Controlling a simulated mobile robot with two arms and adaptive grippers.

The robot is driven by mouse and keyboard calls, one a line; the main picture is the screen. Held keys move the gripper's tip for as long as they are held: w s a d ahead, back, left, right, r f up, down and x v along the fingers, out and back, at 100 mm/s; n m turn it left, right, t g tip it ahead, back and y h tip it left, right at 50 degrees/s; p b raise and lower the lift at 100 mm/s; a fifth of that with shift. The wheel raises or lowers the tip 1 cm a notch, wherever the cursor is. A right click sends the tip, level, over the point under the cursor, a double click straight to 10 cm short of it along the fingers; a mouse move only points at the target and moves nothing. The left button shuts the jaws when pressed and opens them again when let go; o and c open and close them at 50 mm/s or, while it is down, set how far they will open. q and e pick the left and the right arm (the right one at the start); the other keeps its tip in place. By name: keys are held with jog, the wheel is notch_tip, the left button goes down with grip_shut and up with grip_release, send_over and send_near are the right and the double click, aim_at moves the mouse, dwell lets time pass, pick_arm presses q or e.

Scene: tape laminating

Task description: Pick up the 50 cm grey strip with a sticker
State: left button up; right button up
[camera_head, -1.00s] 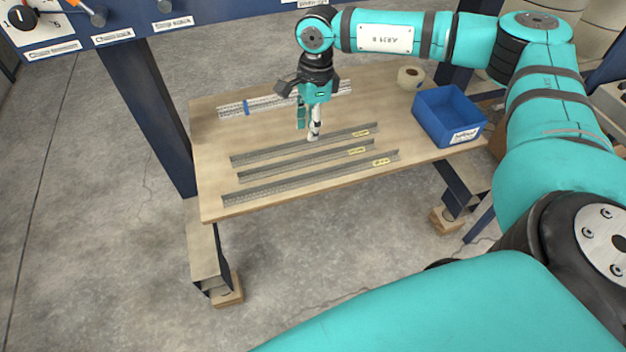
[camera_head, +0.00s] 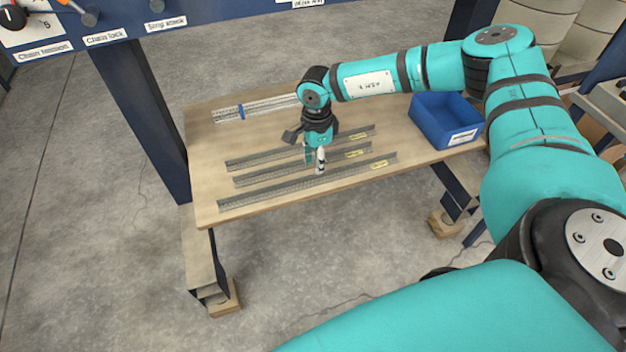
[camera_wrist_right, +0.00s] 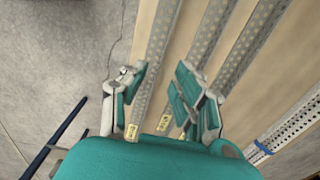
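Three grey perforated strips lie side by side on the table, each with a yellow sticker near its right end: a front strip (camera_head: 285,189), a middle strip (camera_head: 262,174) and a far strip (camera_head: 258,159). The front one looks longest; the sticker print is too small to read. My right gripper (camera_head: 314,166) points down over the middle and front strips. In the right wrist view it (camera_wrist_right: 163,88) is open, with the front strip (camera_wrist_right: 158,62) running between its fingers, not visibly gripped. The front sticker (camera_wrist_right: 132,131) shows near the wrist. My left gripper is out of view.
The wooden table (camera_head: 215,143) has free room at its left. A pale perforated strip with a blue band (camera_head: 260,107) lies at the back. A blue bin (camera_head: 447,120) stands at the right end. A blue labelled panel (camera_head: 130,30) runs above the back left.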

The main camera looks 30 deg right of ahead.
aim_at(314, 180)
jog(key=f, duration=0.4)
jog(key=shift+w+a+f+b, duration=0.15)
jog(key=shift+a+f+b, duration=0.05)
jog(key=shift+a+b, duration=0.1)
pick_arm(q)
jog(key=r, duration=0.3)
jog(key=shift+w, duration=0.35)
pick_arm(e)
jog(key=shift+c, duration=0.4)
grip_shut()
